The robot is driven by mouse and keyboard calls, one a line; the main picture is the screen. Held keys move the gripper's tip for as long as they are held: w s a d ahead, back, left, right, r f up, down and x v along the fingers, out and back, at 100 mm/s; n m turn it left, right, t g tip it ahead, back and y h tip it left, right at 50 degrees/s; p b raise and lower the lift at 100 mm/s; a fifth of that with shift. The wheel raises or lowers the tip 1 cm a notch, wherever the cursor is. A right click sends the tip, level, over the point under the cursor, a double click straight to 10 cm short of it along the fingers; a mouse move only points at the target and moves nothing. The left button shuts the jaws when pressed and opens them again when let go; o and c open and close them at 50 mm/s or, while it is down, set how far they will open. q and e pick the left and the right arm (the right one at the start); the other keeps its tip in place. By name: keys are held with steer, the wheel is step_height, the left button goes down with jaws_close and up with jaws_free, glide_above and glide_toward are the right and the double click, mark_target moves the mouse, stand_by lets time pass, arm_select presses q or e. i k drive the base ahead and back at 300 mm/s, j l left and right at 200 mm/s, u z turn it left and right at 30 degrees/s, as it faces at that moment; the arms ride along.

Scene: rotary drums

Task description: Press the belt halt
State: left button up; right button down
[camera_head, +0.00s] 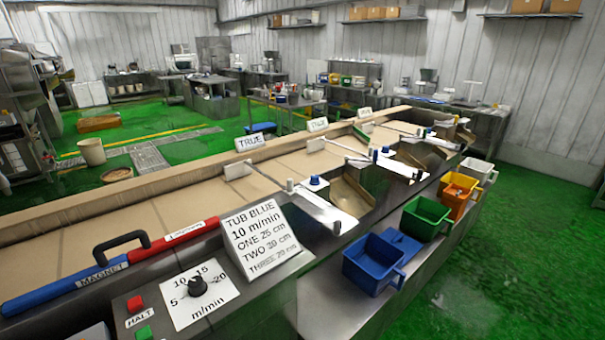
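The belt halt is a small red button (135,303) on the metal control console at the lower left, with the word HALT printed just below it. A green button (144,332) sits below that label, near the picture's bottom edge. To the right is a black speed knob (197,287) on a white dial plate marked 5 to 20 m/min. The tan conveyor belt (110,237) runs from the lower left toward the back right. Neither of my grippers is in view, so nothing covers the red button.
A blue and red bar marked MAGNET with a black handle (122,241) lies across the belt behind the console. A white text sign (252,241) stands right of the dial. Blue (372,265), green (425,218) and other tubs line the lower shelf at right.

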mark_target(135, 304)
steer(key=u, duration=1.5)
